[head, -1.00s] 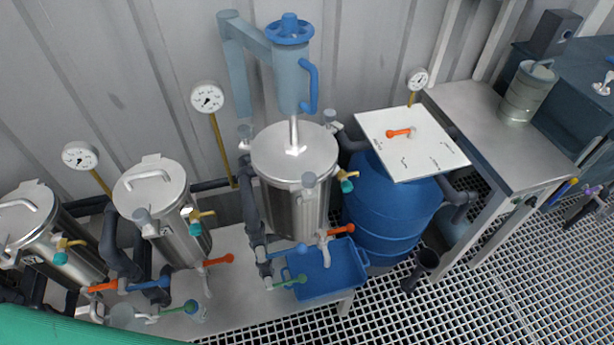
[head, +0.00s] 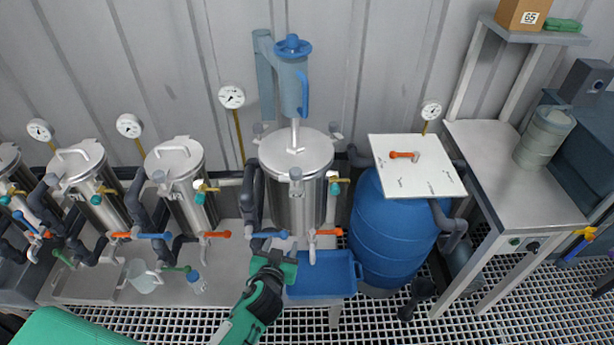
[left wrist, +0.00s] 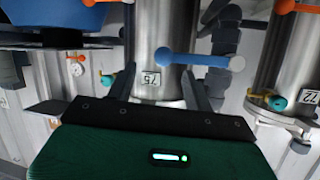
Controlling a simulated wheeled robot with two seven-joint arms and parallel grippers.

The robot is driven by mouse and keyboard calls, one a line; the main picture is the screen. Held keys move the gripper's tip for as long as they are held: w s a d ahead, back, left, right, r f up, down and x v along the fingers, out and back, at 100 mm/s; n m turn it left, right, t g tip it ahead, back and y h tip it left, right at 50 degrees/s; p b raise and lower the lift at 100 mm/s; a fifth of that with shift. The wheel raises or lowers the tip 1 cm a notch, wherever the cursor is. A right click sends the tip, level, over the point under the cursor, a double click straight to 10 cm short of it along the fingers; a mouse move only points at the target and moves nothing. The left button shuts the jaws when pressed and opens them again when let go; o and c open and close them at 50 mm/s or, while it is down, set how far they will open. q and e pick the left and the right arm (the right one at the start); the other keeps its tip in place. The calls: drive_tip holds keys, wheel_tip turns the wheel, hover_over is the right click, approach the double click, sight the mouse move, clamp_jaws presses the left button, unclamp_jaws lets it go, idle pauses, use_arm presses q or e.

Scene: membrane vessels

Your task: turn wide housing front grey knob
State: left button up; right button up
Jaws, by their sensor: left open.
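The wide housing (head: 297,205) is the large steel cylinder with a flat lid in the middle of the head view. Its front grey knob (head: 296,174) stands at the front edge of the lid. Other grey knobs sit at the back left and back right. My left gripper (head: 272,248) is low in front of the housing, below the knob and apart from it. In the left wrist view, its open fingers (left wrist: 161,82) have a steel body (left wrist: 165,25) and a blue handle (left wrist: 195,60) ahead of them. The knob cannot be made out there. My right gripper is not in view.
A blue valve handle (head: 270,234) and an orange one (head: 329,232) stick out below the housing. A blue tub (head: 325,285) sits beneath. A blue drum (head: 390,235) stands right and narrower vessels (head: 183,190) left. A blue handwheel pump (head: 292,80) rises behind.

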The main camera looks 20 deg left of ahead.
sight(297, 168)
use_arm(q)
wheel_tip(297, 168, up, 15)
drive_tip(key=w+d+n+t, duration=0.1)
drive_tip(key=w+d+t, duration=0.1)
drive_tip(key=t, duration=0.2)
drive_tip(key=w+p, duration=0.1)
drive_tip(key=w, duration=0.3)
drive_tip(key=w+a+p, duration=0.1)
drive_tip(key=w+p, duration=0.1)
drive_tip(key=w, duration=0.2)
drive_tip(key=w+p, duration=0.1)
drive_tip(key=w, duration=0.3)
drive_tip(key=shift+a, duration=0.2)
drive_tip(key=shift+w+f, duration=0.1)
drive_tip(key=shift+w, duration=0.55)
drive_tip(key=shift+c, duration=0.2)
drive_tip(key=c, duration=0.9)
